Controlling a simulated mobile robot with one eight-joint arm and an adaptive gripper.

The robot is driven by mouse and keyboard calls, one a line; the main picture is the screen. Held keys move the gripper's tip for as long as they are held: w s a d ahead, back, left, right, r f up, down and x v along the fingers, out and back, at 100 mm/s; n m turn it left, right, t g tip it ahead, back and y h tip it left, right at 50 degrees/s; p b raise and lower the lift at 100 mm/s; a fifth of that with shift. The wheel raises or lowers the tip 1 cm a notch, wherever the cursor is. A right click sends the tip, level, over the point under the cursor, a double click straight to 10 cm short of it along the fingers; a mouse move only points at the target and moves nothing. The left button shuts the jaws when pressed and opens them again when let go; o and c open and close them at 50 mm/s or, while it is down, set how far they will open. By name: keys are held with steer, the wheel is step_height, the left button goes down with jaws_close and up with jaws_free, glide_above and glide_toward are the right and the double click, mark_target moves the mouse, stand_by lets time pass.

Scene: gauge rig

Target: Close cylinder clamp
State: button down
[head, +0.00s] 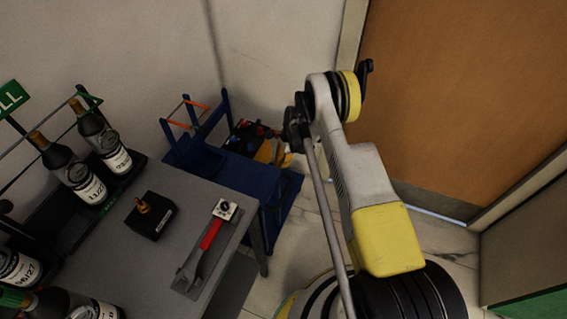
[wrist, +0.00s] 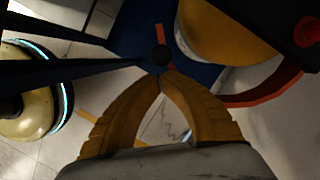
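A blue cart-like frame (head: 250,174) stands on the floor beyond the table in the head view, with upright bars and an orange crossbar (head: 190,103). In the wrist view, dark blue bars (wrist: 75,71) run in from the left to a round black knob (wrist: 161,55). A yellow rounded body, seemingly the cylinder (wrist: 220,35), is behind, with a curved red band (wrist: 272,92) at right. I cannot tell which part is the clamp. My gripper (wrist: 162,78) has its orange fingertips together, right by the knob; contact is unclear. In the head view it is small (head: 268,151).
A grey table (head: 190,212) at left holds a red-handled wrench (head: 210,235), a black box with a brass fitting (head: 151,215) and several dark bottles (head: 102,143). A wooden door (head: 470,90) is at right. Pale tiled floor lies between.

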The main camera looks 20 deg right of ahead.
steer(key=w+a+m, duration=0.1)
steer(key=a, duration=0.6)
steer(key=shift+w+m, duration=0.15)
steer(key=shift+m, duration=0.15)
